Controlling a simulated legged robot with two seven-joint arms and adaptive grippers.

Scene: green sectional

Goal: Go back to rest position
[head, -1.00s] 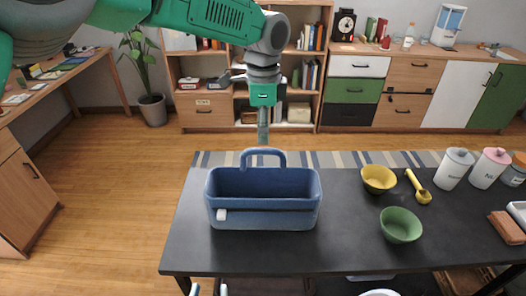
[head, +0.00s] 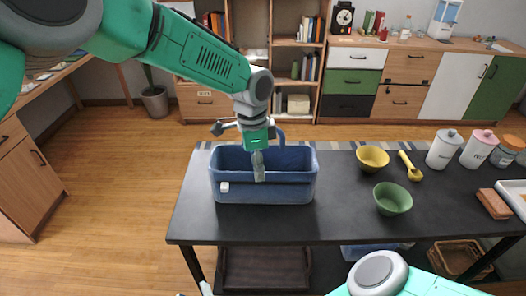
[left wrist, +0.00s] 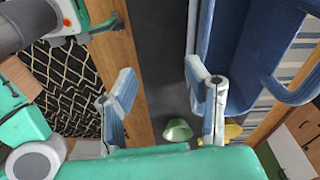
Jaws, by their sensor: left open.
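My left arm comes in from the upper left in the head view. My left gripper (head: 258,166) hangs fingers down over the blue tote (head: 268,190) on the dark table. The left wrist view shows its two fingers spread (left wrist: 162,105) with nothing between them. One finger overlaps the tote's wall (left wrist: 235,60) in that view; I cannot tell whether they touch. Part of my right arm (head: 385,275) shows at the lower right of the head view. A small pale tip (head: 206,288) at the bottom edge may be my right gripper, mostly cut off.
The dark table (head: 340,215) holds a yellow bowl (head: 372,157), a green bowl (head: 392,199), a yellow scoop (head: 410,166) and canisters (head: 445,149) on the right. A wicker basket (head: 455,257) sits below. Open floor (head: 120,190) lies left.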

